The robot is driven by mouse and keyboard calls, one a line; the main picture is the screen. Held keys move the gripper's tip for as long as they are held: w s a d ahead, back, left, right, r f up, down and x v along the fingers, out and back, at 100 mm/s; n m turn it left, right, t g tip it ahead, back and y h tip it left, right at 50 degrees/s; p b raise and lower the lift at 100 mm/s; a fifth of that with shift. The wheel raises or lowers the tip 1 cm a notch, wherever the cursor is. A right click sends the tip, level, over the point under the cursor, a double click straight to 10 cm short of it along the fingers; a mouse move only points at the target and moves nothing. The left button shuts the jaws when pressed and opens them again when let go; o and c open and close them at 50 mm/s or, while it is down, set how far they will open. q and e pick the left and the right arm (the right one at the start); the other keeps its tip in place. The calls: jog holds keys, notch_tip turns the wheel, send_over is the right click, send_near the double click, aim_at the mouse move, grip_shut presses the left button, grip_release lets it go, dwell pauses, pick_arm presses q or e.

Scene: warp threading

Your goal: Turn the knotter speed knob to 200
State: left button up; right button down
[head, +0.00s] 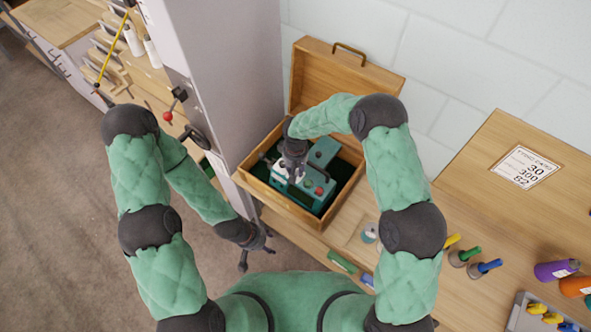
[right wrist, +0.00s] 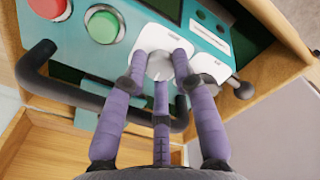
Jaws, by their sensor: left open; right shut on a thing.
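The teal knotter (head: 322,152) sits in an open wooden case. In the right wrist view its panel (right wrist: 135,10) shows a red button, a green button and white label plates. The pale grey speed knob (right wrist: 160,65) stands on a white plate. My right gripper (head: 290,172) is over the knotter, and in the right wrist view its purple fingers (right wrist: 160,75) are shut around the knob. The knob's pointer and scale marks are too hidden to read. My left gripper (head: 256,250) is open and empty, low in front of the bench, away from the knotter.
The wooden case (head: 276,203) has its lid (head: 335,75) raised behind. A grey column (head: 225,80) stands close on the left. A card (head: 525,167) at right seems to read 30, 300, 82. Coloured tools and spools lie at the lower right.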

aim_at(296, 172)
jog(key=n+b, duration=0.1)
jog(key=n, duration=0.3)
jog(key=shift+f+b, duration=0.1)
jog(key=shift+b, duration=0.2)
jog(key=shift+n+b, duration=0.35)
jog(key=shift+n, duration=1.95)
jog(key=c, duration=1.3)
grip_release()
jog(key=shift+o, duration=0.2)
notch_tip(296, 172, up, 12)
